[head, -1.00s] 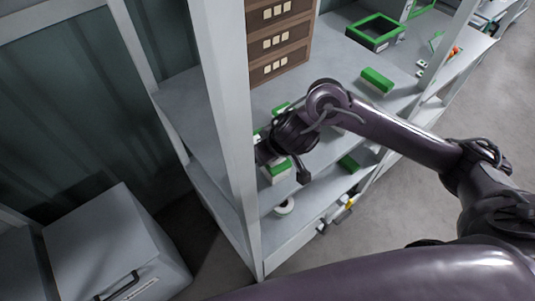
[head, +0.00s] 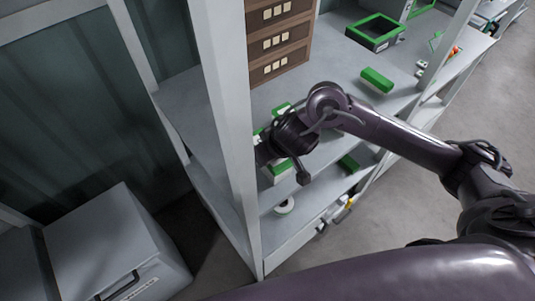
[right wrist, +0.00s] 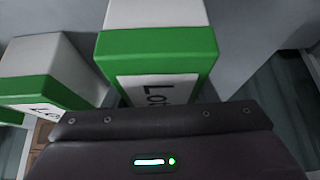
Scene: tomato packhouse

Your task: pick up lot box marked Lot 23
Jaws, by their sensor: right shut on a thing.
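A white lot box with a green band (right wrist: 158,48) fills the middle of the right wrist view. Its white label starts with "Lo"; the rest, including any number, is hidden behind my right gripper (right wrist: 160,112). A second similar box (right wrist: 40,75) stands to its left, its label also cut off. In the head view my right gripper (head: 266,152) is at the shelf, partly behind the front post, with a green and white box (head: 279,174) just below it. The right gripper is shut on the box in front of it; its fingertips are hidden. My left gripper is not in view.
The grey shelf post (head: 225,120) stands close to the gripper. Brown drawers (head: 279,42), a green-rimmed crate (head: 375,32) and a green box (head: 377,80) are on the upper shelf. A white roll (head: 285,206) lies lower down.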

